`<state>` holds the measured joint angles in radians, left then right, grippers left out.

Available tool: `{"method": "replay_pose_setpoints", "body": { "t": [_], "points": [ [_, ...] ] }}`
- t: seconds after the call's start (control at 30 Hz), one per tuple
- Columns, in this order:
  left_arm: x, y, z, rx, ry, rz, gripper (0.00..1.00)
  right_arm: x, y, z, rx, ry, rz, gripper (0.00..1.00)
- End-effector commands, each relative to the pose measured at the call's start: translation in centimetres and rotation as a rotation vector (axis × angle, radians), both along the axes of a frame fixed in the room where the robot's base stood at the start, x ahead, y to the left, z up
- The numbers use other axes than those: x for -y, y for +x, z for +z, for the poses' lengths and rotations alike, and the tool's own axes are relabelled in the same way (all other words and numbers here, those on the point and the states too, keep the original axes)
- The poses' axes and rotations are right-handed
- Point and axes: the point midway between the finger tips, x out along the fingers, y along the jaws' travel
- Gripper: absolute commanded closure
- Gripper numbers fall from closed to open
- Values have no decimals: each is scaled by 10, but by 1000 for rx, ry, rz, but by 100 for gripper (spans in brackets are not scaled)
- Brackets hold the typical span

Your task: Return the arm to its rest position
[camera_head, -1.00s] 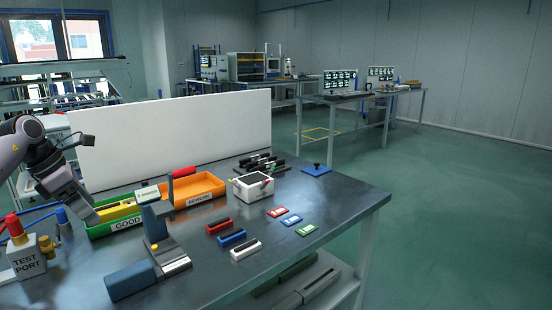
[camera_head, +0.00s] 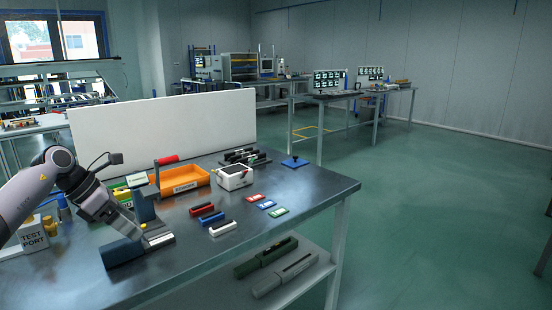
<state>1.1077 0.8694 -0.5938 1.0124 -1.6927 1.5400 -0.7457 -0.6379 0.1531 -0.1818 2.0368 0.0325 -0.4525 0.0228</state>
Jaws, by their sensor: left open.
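My left arm (camera_head: 62,172) comes in from the left, above the bench. Its gripper (camera_head: 137,232) points down and to the right, in front of the blue-grey clamp fixture (camera_head: 124,252) in the picture. Its jaws are open, and I see nothing held between them. Whether the fingertips touch the fixture I cannot tell. The arm hides part of the green tray (camera_head: 115,186) and of the test port box (camera_head: 34,234). My right gripper is not in view.
An orange tray (camera_head: 190,186) stands behind, beside a white box (camera_head: 234,178). Red, blue and white blocks (camera_head: 209,217) and small coloured cards (camera_head: 267,204) lie to the right on the metal bench (camera_head: 300,192). A white panel (camera_head: 165,132) rises at the back. The bench's right front is bare.

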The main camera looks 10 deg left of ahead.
Motion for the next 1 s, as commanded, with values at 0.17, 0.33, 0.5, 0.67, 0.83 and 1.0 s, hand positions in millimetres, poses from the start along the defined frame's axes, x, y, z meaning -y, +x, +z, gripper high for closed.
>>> {"method": "replay_pose_setpoints", "body": {
  "t": [0.17,0.33,0.5,0.67,0.83,1.0],
  "points": [
    [95,8,-33,29,-285,-12,10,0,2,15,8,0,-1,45],
    [180,-3,-50,1,-643,69,10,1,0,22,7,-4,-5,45],
    [237,-24,-55,-97,-1020,245,10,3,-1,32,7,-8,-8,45],
    [261,-47,-61,-242,-1355,495,10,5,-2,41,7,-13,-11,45],
    [262,-73,-77,-438,-1670,846,10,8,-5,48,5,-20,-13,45],
    [249,-111,-111,-661,-1915,1274,10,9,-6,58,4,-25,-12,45]
  ]
}}
